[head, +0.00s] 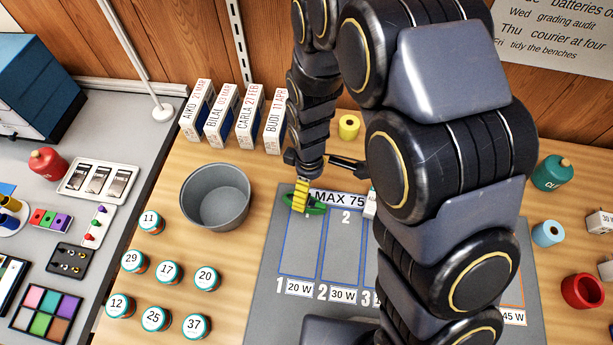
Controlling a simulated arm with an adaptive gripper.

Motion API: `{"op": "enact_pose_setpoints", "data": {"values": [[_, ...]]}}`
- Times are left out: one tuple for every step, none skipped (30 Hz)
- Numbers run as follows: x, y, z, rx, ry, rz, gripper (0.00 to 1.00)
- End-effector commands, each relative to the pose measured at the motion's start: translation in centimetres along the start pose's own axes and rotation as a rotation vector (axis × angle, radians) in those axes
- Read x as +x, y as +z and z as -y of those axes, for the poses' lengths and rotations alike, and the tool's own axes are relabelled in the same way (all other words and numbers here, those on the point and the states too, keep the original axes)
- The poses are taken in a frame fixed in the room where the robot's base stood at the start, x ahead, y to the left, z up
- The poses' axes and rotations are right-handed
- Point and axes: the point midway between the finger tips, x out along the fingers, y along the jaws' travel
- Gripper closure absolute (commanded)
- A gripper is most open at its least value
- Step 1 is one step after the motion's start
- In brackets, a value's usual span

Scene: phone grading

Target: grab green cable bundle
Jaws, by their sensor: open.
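The green cable bundle (318,209) lies on the grey mat (262,290), near the top of the slot marked 1 and just left of the MAX 75 label. A yellow ribbed piece (300,196) overlaps its left part; I cannot tell whether this belongs to my gripper. My gripper (322,184) is open and points down above the bundle, its dark finger links spread left and right. The fingertips are hard to make out. I cannot tell whether they touch the bundle.
A grey bowl (214,197) stands left of the mat, with several numbered jars (168,272) below it. Name boxes (223,116) stand behind, with a yellow roll (349,127) to their right. My arm hides the mat's middle.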

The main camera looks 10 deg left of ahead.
Motion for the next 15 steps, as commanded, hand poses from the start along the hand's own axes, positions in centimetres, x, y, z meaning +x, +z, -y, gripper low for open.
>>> {"op": "enact_pose_setpoints", "data": {"values": [[0.6, -0.4, 0.1, -0.026, 0.001, -0.003, 0.18], [0.8, -0.6, 0.1, -0.037, 0.003, -0.006, 0.18], [1.2, -0.8, 0.1, -0.046, 0.004, -0.008, 0.18], [1.4, -0.8, 0.1, -0.051, 0.004, -0.009, 0.18], [1.6, -0.8, 0.1, -0.053, 0.004, -0.009, 0.18], [2.0, -0.8, 0.2, -0.053, 0.003, -0.008, 0.18], [2.3, -0.8, 0.2, -0.053, 0.003, -0.008, 0.18], [2.5, -0.8, 0.2, -0.052, 0.002, -0.007, 0.18], [2.9, -0.8, 0.2, -0.052, 0.003, -0.007, 0.18], [3.2, -0.8, 0.2, -0.051, 0.003, -0.007, 0.18], [3.5, -0.8, 0.1, -0.051, 0.003, -0.008, 0.18], [3.7, -0.8, 0.1, -0.051, 0.004, -0.009, 0.18], [3.9, -0.8, 0.1, -0.050, 0.004, -0.009, 0.18], [4.0, -0.9, 0.1, -0.050, 0.005, -0.009, 0.18], [4.3, -0.9, 0.1, -0.050, 0.005, -0.010, 0.18]]}}
